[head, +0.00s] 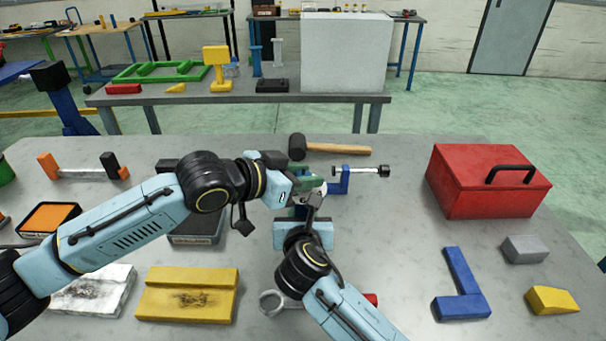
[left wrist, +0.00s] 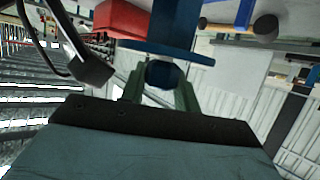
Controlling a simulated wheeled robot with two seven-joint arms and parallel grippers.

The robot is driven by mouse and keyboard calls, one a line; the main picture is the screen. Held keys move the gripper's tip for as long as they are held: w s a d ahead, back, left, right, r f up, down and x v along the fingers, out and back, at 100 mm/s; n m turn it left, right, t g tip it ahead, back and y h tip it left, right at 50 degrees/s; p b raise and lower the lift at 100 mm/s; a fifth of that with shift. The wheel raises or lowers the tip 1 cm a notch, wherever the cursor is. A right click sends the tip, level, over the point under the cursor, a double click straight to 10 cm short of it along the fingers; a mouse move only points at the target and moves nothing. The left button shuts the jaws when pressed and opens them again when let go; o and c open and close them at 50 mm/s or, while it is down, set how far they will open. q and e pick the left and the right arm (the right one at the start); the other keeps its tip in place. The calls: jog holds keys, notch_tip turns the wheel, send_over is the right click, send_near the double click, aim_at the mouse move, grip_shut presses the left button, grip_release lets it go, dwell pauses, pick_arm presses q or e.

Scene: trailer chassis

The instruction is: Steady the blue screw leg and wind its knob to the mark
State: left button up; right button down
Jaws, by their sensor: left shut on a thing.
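The blue screw leg (head: 340,182) is near the middle of the table, with its pale screw rod running right to a black knob (head: 383,171). My left gripper (head: 312,183), with green fingers, is shut on the leg's left end. In the left wrist view, the green fingers (left wrist: 160,92) sit either side of a round dark blue part, below the blue leg's flat plate (left wrist: 165,51). My right gripper (head: 313,198) is just in front of the left one, left of the knob and apart from it. Its fingers are mostly hidden. No mark can be made out.
A mallet (head: 335,149) lies behind the leg. A red toolbox (head: 488,180) stands to the right, with a blue angle piece (head: 461,287) in front. A wrench (head: 272,302) lies near my right arm. Table around the knob's right side is clear.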

pick_arm(q)
jog(key=shift+f+m+g+h, duration=0.15)
jog(key=shift+m+g+h, duration=0.4)
jog(key=shift+m+g, duration=0.55)
jog(key=shift+f+m+g+h, duration=0.15)
jog(key=shift+m+g+h, duration=0.4)
jog(key=shift+m+g, duration=0.55)
jog(key=m+g, duration=0.2)
jog(key=g, duration=0.1)
jog(key=shift+r+m+g, duration=0.1)
jog(key=shift+m+g, duration=0.2)
jog(key=shift+m, duration=0.1)
jog(key=m+g, duration=0.3)
jog(key=shift+w+m+g+y, duration=0.15)
jog(key=shift+m+g+y, duration=0.45)
jog(key=shift+m+g, duration=1)
jog(key=shift+a, duration=0.1)
jog(key=shift+s+m+g+y, duration=0.25)
jog(key=shift+m+g+y, duration=0.05)
jog(key=shift+g, duration=0.2)
jog(key=o, duration=0.7)
jog(key=shift+r, duration=0.15)
